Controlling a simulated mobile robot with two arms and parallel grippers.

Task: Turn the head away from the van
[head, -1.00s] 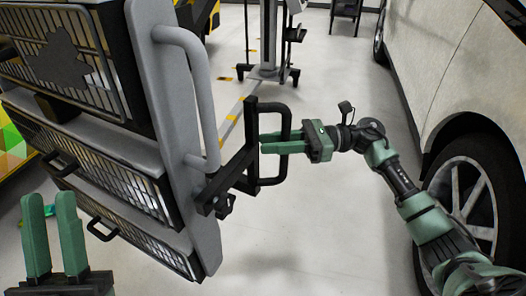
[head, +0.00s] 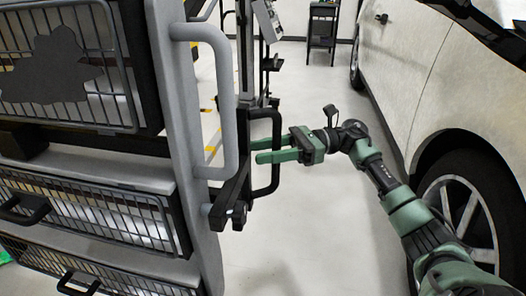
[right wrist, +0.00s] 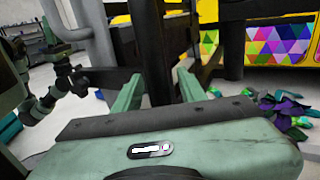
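The head (head: 205,130), a grey frame with dark grille-fronted lamp panels, fills the left of the head view. A black handle (head: 276,122) sticks out from its right side on a bracket. My right gripper (head: 262,151) reaches this handle from the right, its green fingers apart on either side of the bar. In the right wrist view a black upright bar (right wrist: 154,45) stands between the spread fingers (right wrist: 160,82); I see no clear pinch on it. The white van (head: 405,75) stands at the right.
The van's wheel (head: 465,205) is close to my right arm. Pale floor (head: 325,230) is clear between the head and the van. A dark stand (head: 323,30) is at the back. Colourful scraps (right wrist: 285,108) lie on the floor in the right wrist view.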

